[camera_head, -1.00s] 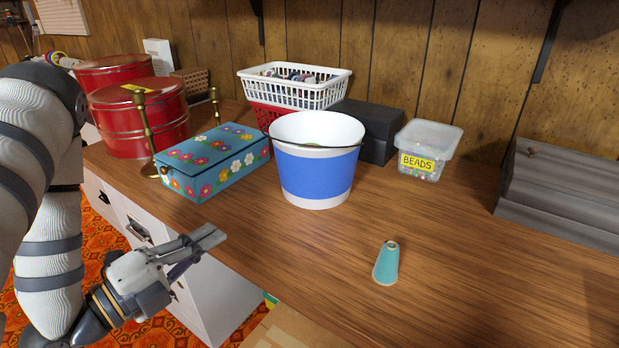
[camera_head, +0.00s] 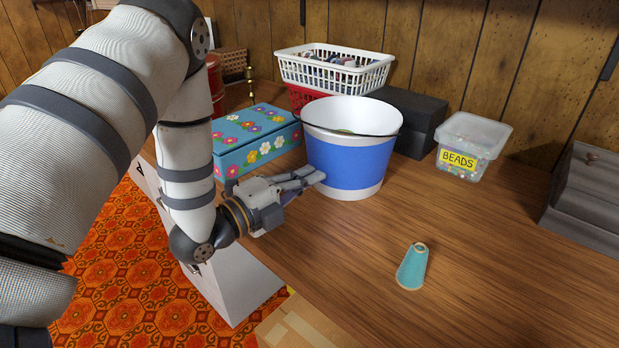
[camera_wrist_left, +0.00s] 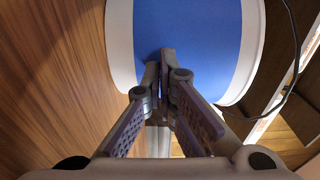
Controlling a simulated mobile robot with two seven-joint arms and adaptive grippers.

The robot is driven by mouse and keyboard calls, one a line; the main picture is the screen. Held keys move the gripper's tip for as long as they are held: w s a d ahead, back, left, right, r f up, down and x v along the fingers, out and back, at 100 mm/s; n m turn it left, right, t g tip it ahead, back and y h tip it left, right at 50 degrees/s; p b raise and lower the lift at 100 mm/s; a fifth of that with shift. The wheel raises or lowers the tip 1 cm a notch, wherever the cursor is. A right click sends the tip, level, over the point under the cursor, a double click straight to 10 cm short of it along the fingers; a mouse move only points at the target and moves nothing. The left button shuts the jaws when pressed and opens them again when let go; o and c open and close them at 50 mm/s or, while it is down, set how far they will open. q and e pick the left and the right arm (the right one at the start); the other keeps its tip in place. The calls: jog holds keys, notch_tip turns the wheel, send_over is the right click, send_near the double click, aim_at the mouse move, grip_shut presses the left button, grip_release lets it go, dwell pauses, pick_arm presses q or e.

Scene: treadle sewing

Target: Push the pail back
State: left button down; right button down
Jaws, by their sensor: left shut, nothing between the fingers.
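The pail (camera_head: 346,165) is white with a wide blue band and a thin dark handle. It stands upright on the wooden counter (camera_head: 470,230), in front of the baskets. My left gripper (camera_head: 318,175) is shut and empty. Its fingertips are at the pail's front left side, on or very near the blue band. In the left wrist view the shut fingertips (camera_wrist_left: 160,58) lie against or just before the blue side of the pail (camera_wrist_left: 190,28); I cannot tell whether they touch. My right gripper is in neither view.
A flowered blue box (camera_head: 255,142) stands left of the pail. A white basket (camera_head: 335,72) on a red one and a dark box (camera_head: 408,118) stand behind it. A beads tub (camera_head: 472,147) is at the right. A teal cone (camera_head: 412,267) stands on the otherwise clear front counter.

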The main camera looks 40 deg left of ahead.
pick_arm(q)
jog(key=shift+w, duration=0.25)
jog(key=w, duration=0.4)
jog(key=w+d, duration=0.1)
jog(key=w, duration=0.1)
jog(key=shift+w, duration=0.3)
